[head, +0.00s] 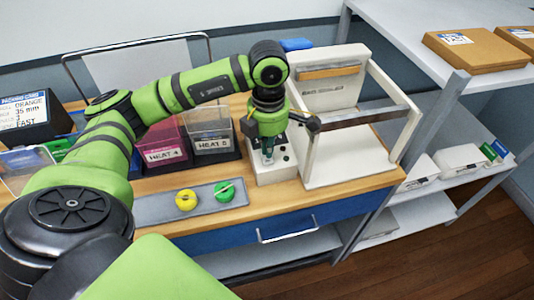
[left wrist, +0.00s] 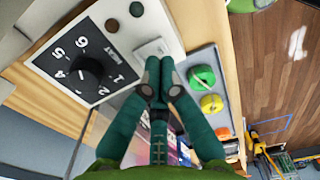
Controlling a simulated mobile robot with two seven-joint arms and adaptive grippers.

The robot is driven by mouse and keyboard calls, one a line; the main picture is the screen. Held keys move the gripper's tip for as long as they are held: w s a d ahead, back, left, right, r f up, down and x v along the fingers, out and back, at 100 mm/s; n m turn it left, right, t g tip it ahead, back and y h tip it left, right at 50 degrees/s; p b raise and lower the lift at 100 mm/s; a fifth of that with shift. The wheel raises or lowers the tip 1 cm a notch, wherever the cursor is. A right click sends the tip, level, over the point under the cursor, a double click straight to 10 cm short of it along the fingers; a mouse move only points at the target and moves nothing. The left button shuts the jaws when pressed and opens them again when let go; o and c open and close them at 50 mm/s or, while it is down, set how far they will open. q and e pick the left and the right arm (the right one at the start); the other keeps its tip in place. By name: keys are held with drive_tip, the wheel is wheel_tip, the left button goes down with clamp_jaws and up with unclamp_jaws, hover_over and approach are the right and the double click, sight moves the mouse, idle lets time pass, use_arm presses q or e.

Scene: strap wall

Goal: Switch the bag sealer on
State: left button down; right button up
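The bag sealer (head: 313,150) is a white frame with a metal bar at the right end of the wooden bench. Its low white control box (head: 268,177) stands at its left. In the left wrist view the box shows a black heat dial (left wrist: 88,72) with numbers, two dark round parts (left wrist: 137,9) and a pale rectangular plate (left wrist: 150,49), probably the switch. My left gripper (head: 267,158) points down over the box. Its fingertips (left wrist: 158,82) are together and empty, right beside the plate and partly covering it. I cannot tell whether they touch it. My right gripper is out of view.
A grey tray (head: 155,212) with a yellow roll (head: 186,200) and a green roll (head: 225,191) lies at the bench front. Bins marked HEAT 4 (head: 165,155) and HEAT 5 (head: 212,145) stand behind it. Shelves with boxes (head: 475,50) are on the right.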

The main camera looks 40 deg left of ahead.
sight(268, 161)
use_arm(q)
drive_tip(key=shift+s+f+b, duration=0.1)
drive_tip(key=shift+f+b, duration=0.4)
drive_tip(key=shift+r, duration=0.2)
drive_tip(key=shift+r+p, duration=0.55)
drive_tip(key=shift+r, duration=0.05)
wheel_tip(268, 161, up, 6)
drive_tip(key=p, duration=0.3)
drive_tip(key=shift+f, duration=0.2)
drive_tip(key=shift+f, duration=0.1)
